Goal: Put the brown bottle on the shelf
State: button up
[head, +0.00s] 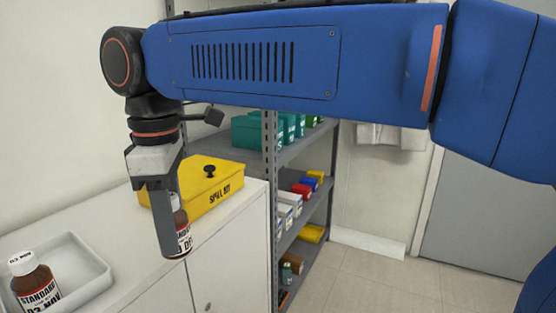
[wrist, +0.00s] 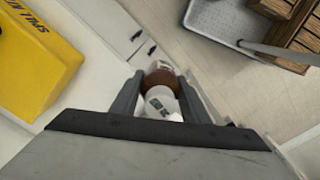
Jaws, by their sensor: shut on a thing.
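My gripper (head: 172,218) points down and is shut on a brown bottle (head: 184,240) with a white cap and a white label, held upright near the cabinet's edge. One finger hides part of it in the head view. In the wrist view the bottle (wrist: 160,80) sits between the two fingers of my gripper (wrist: 157,97), cap towards the camera. A second brown bottle (head: 38,284), labelled "STANDARD", stands in a white tray (head: 88,259) at the lower left. The grey metal shelf (head: 270,205) stands behind and right of the gripper, its upper part hidden by my arm.
A yellow spill kit box (head: 223,192) sits on the white cabinet (head: 134,287), close behind the gripper. Teal boxes (head: 246,131) and small coloured boxes (head: 302,190) occupy the shelf levels. In the wrist view a pale tray (wrist: 222,22) and wooden crates (wrist: 298,48) appear at upper right.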

jog(key=w+d+f+m, duration=0.6)
jog(key=w+d+f, duration=0.6)
jog(key=f, duration=1)
jog(key=w+d+f+m, duration=0.7)
jog(key=w+d+f, duration=0.6)
jog(key=d+f, duration=0.6)
jog(key=w+d+f+m, duration=0.7)
jog(key=w+d+f, duration=0.6)
jog(key=f, duration=1.2)
jog(key=shift+d, duration=1.2)
jog(key=shift+d, duration=0.1)
